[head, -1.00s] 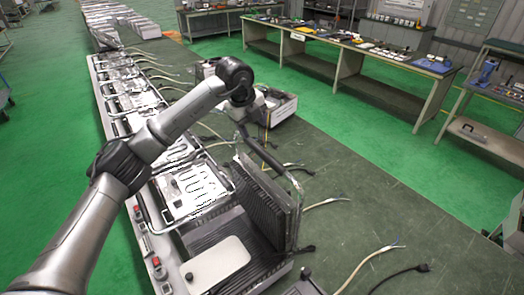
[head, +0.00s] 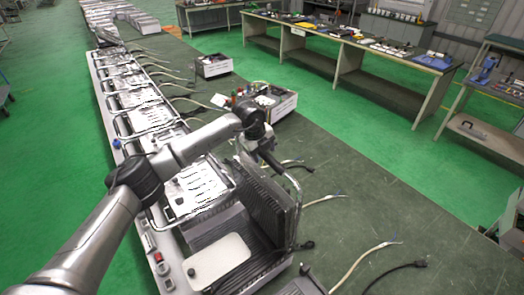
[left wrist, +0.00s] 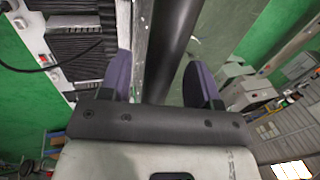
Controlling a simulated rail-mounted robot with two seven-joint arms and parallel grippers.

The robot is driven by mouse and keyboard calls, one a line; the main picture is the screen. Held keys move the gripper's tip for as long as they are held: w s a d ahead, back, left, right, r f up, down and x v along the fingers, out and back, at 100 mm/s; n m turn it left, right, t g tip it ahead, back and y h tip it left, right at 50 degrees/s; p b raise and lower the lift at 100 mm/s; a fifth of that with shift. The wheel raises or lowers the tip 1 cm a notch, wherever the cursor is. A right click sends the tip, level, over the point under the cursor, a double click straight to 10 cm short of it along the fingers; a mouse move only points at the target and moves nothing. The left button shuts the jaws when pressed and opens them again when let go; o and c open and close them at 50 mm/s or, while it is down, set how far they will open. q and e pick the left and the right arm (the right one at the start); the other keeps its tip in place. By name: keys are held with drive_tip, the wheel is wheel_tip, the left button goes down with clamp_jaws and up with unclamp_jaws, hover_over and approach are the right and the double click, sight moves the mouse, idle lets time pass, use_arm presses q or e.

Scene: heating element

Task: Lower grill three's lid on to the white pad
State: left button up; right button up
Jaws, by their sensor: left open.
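The grill with the raised lid stands at the near end of the row. Its ribbed dark lid (head: 268,208) is tilted up, nearly upright. The white pad (head: 218,262) lies flat on the ribbed lower plate (head: 222,228), with nothing on top of it. My left gripper (head: 268,155) is at the top of the lid, by its handle (head: 294,190). In the left wrist view the purple fingers (left wrist: 160,82) are spread, with the dark handle grip (left wrist: 174,45) in line between them. Contact cannot be told. My right gripper is out of view.
Several more grills or heater trays (head: 150,117) run in a row to the back left. Loose cables (head: 365,262) lie on the dark green table (head: 400,225) to the right. An open box with tools (head: 262,102) stands behind the lid. Workbenches (head: 350,55) line the back.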

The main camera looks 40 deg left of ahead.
use_arm(q)
clamp_jaws()
idle(0.5)
